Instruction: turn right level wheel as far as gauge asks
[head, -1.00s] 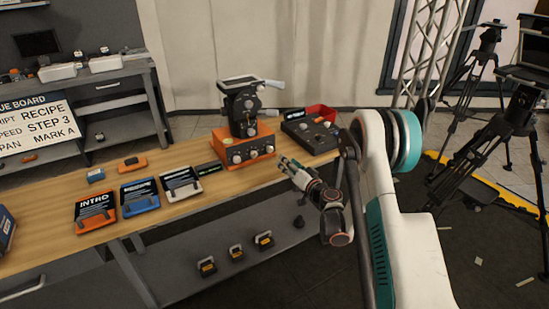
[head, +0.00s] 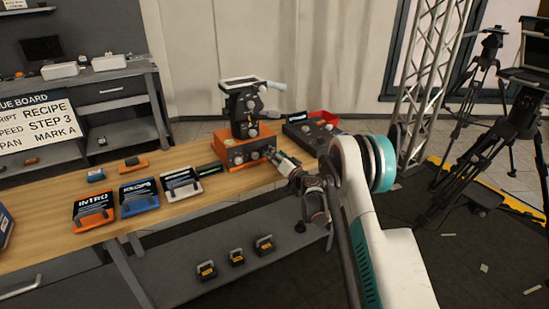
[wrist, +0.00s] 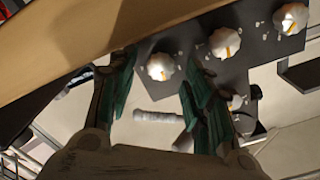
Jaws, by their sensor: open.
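The orange leveling base (head: 232,158) stands on the wooden table with a camera head (head: 243,105) on top. Pale wheels line its front face; the rightmost is partly hidden by my gripper (head: 274,156) in the head view. In the wrist view, a white wheel with a yellow mark (wrist: 160,66) shows between the open fingers of my gripper (wrist: 155,88), just beyond their tips. Two more such wheels (wrist: 225,42) (wrist: 291,17) lie to its right. I cannot tell whether the fingers touch the wheel. A small dark display with a green line (head: 211,169) lies left of the base.
A dark control box (head: 313,132) and a red bin (head: 325,118) stand right of the base. Cards (head: 181,185) in stands fill the table to the left. A truss (head: 432,70) and tripods (head: 508,130) stand at the right. The table's front edge is below my gripper.

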